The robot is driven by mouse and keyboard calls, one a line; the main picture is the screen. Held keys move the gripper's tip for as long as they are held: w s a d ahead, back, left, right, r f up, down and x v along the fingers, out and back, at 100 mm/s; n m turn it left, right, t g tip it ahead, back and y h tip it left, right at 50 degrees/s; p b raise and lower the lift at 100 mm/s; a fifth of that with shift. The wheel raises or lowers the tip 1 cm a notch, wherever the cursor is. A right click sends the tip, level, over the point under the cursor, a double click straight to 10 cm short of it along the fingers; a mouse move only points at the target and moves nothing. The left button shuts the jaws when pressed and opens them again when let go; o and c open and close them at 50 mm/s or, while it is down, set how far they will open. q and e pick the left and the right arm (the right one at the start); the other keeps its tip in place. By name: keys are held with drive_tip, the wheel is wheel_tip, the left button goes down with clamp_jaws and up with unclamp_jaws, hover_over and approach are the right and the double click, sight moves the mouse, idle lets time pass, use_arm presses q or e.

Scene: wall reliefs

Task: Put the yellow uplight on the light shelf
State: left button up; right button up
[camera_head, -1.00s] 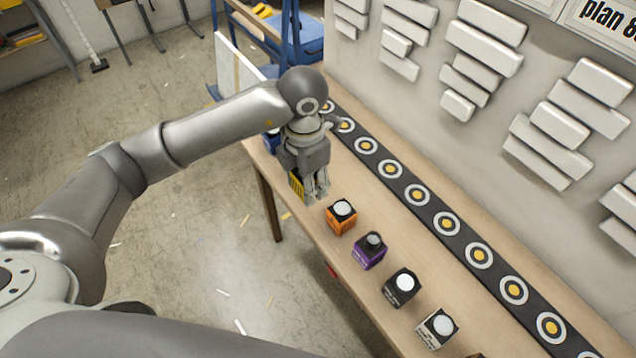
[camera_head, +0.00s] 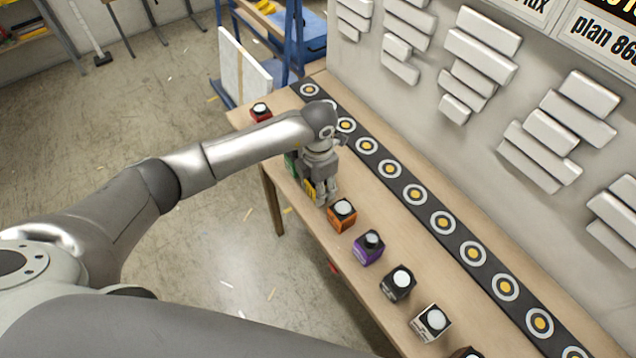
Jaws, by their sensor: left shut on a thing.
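The yellow uplight (camera_head: 309,190) is a small block with a dark printed face, mostly hidden behind my left gripper. My left gripper (camera_head: 322,196) points down over the wooden bench and is shut on the yellow uplight. I cannot tell whether the block touches the bench top. A long black strip (camera_head: 404,184) with white rings and yellow centres runs along the back of the bench by the wall; it may be the light shelf. The gripper is on the front side of this strip. My right gripper is not in view.
An orange uplight (camera_head: 342,216) stands close to my left gripper. Purple (camera_head: 368,248), black (camera_head: 398,283) and white (camera_head: 431,322) ones follow toward the lower right. A green one (camera_head: 291,163) and a red one (camera_head: 260,112) stand beyond. White wall reliefs (camera_head: 487,45) rise behind.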

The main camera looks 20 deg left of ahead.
use_arm(q)
drive_tip(key=shift+f, duration=0.15)
drive_tip(key=o, duration=1.1)
drive_tip(key=shift+w+r, duration=0.1)
drive_tip(key=shift+r, duration=0.25)
wheel_tip(320, 180, up, 11)
drive_tip(key=b, duration=0.3)
drive_tip(key=shift+f+b, duration=0.2)
drive_tip(key=shift+b, duration=0.15)
drive_tip(key=shift+r, duration=0.55)
